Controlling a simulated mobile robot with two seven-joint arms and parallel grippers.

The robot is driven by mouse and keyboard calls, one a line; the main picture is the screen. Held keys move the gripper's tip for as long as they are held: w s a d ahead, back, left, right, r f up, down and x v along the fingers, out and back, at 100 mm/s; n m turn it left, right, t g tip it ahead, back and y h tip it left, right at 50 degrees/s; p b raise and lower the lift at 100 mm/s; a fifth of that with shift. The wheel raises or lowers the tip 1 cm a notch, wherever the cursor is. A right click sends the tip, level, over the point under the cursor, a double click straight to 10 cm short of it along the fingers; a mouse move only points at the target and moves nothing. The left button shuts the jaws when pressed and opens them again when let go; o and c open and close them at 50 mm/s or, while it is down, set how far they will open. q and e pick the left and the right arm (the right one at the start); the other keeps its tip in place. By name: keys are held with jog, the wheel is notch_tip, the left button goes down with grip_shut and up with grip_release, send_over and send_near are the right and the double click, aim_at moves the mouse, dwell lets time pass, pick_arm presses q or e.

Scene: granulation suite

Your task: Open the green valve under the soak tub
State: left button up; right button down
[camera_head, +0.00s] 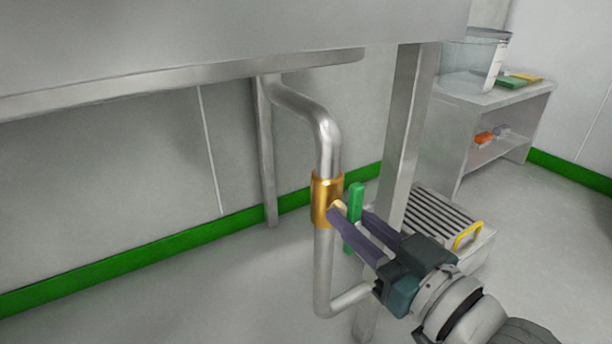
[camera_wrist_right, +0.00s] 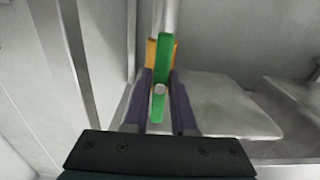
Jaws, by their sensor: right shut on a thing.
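The green valve handle (camera_head: 355,215) stands upright beside the brass valve body (camera_head: 327,199), which sits on a steel drain pipe (camera_head: 328,150) under the soak tub (camera_head: 190,45). My right gripper (camera_head: 347,212) reaches in from the lower right and is shut on the handle. In the right wrist view the green handle (camera_wrist_right: 161,75) runs lengthwise between the two purple fingers (camera_wrist_right: 159,95), with the brass body (camera_wrist_right: 151,52) behind it. My left gripper shows in neither view.
A steel tub leg (camera_head: 408,130) stands just right of the handle. Behind it is a grey slatted step (camera_head: 440,215) with a yellow handle (camera_head: 467,235). A shelf unit (camera_head: 470,130) at the back right bears a clear container (camera_head: 470,65). Floor to the left is clear.

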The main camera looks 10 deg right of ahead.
jog(key=c, duration=0.7)
grip_release()
jog(key=shift+s, duration=0.2)
jog(key=p+v, duration=0.3)
jog(key=v, duration=0.6)
jog(key=shift+s+d+p, duration=0.15)
jog(key=shift+s+p, duration=0.1)
jog(key=shift+p, duration=0.15)
